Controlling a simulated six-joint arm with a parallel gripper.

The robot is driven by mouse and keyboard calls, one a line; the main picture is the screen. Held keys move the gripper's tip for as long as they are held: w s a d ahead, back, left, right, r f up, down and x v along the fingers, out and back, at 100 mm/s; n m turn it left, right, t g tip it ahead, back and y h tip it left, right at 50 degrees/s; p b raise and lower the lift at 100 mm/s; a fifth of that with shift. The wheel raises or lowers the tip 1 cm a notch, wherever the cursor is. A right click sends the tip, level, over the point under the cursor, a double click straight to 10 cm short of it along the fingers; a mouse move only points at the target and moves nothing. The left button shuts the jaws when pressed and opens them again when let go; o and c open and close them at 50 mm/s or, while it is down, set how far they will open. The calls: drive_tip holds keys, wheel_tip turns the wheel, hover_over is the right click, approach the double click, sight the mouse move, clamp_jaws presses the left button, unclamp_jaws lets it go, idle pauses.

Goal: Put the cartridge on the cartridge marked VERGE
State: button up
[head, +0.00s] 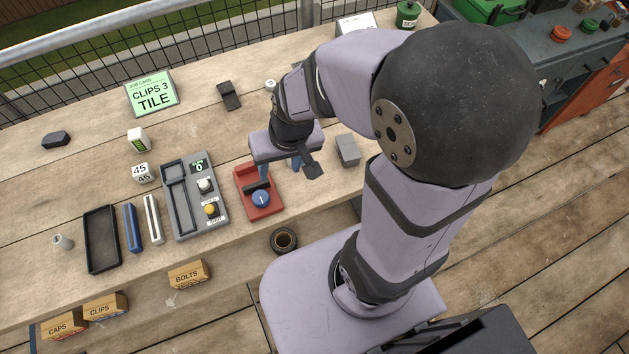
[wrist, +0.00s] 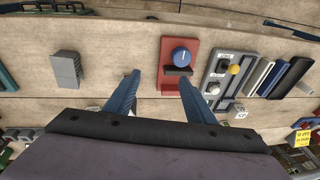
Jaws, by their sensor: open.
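No cartridge marked VERGE can be read in either view. Two long narrow bars that may be cartridges lie side by side left of the grey device: a blue bar (head: 133,228) and a white bar (head: 153,219). In the wrist view the blue bar (wrist: 273,77) and the white bar (wrist: 258,75) are at the right. My gripper (head: 281,168) is open and empty, well to the right of both bars. It hangs by the red block (head: 261,206) with a blue dial and black bar. In the wrist view the red block lies beyond my open blue fingers (wrist: 158,78).
A grey device (head: 192,222) with a slot, buttons and green display stands left of the red block. A black tray (head: 90,263) lies left of the bars. A grey block (head: 347,150) is right of my gripper. A green job card (head: 151,94) stands behind.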

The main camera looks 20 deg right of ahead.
drive_tip(key=s+d+g+h, duration=0.1)
drive_tip(key=s+d+g, duration=0.1)
drive_tip(key=s+d, duration=0.3)
drive_tip(key=shift+s+n, duration=0.4)
drive_tip(key=shift+s, duration=0.5)
